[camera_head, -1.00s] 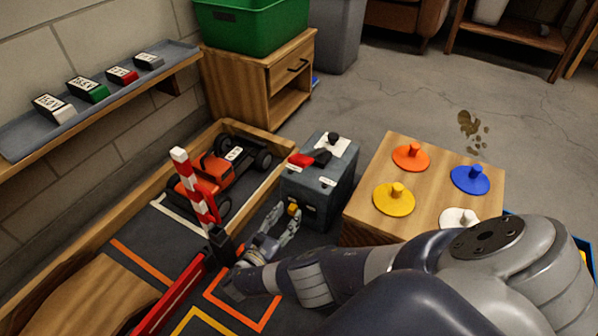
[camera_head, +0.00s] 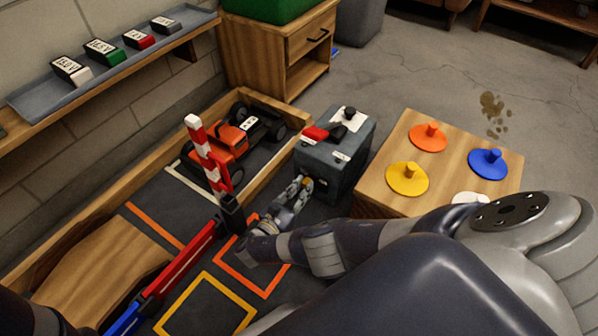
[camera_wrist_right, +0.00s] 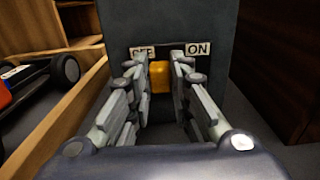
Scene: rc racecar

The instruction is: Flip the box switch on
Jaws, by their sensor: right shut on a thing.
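The dark grey switch box (camera_head: 338,166) stands on the floor between the track frame and the wooden stand. In the right wrist view its front face (camera_wrist_right: 210,28) carries a partly hidden OFF label (camera_wrist_right: 140,51) on the left and an ON label (camera_wrist_right: 198,48) on the right. A yellow switch (camera_wrist_right: 160,78) sits below and between the labels, a little nearer OFF. My right gripper (camera_head: 304,185) is at the box's front with its fingers shut on the switch; it also fills the right wrist view (camera_wrist_right: 161,82). My left gripper is not in view.
A red and black car (camera_head: 228,138) sits in the wooden-edged track, left of the box. A red-and-white striped post (camera_head: 207,155) stands close left of my right gripper. The wooden stand (camera_head: 385,187) with coloured knobbed discs is close on the right.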

